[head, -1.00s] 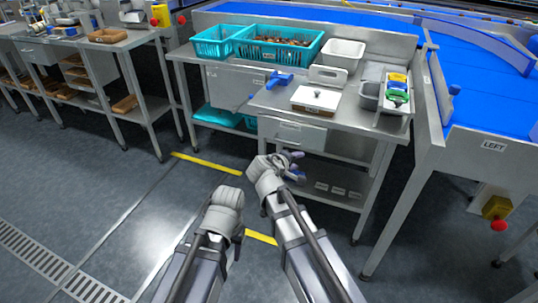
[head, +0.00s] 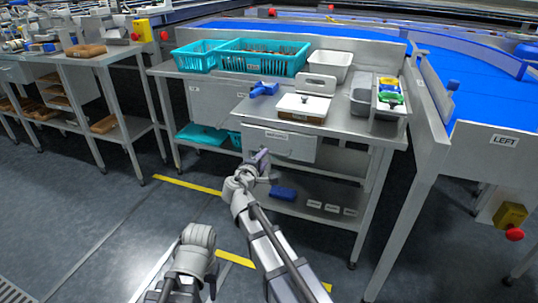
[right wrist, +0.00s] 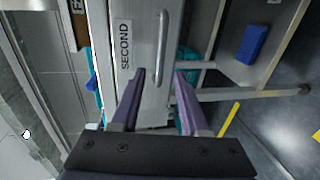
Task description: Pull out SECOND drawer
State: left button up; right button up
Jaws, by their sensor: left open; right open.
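The drawer labelled SECOND (right wrist: 145,60) has a grey metal front with an upright bar handle (right wrist: 161,45) in the right wrist view. In the head view the grey drawer front (head: 290,146) sits under the bench top and looks closed. My right gripper (right wrist: 158,98) is open and empty, its two purple fingers pointing at the drawer front. The handle's near end lies between the fingers in the picture; contact cannot be told. In the head view my right gripper (head: 262,162) is just before the drawer's lower left. My left gripper (head: 196,240) is low and apart from the bench, its fingers hidden.
The bench top (head: 245,112) holds a white lidded box (head: 304,106), a blue tool (head: 263,89) and teal crates (head: 265,62). A blue block (head: 283,193) lies on the lower shelf. A bench leg (head: 372,205) stands right of the drawer. Floor before the bench is open.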

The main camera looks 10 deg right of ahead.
aim_at(270, 153)
jog(key=b+x, duration=0.1)
jog(key=x, duration=0.5)
jog(key=shift+w+d, duration=0.1)
grip_shut()
dwell(1.2)
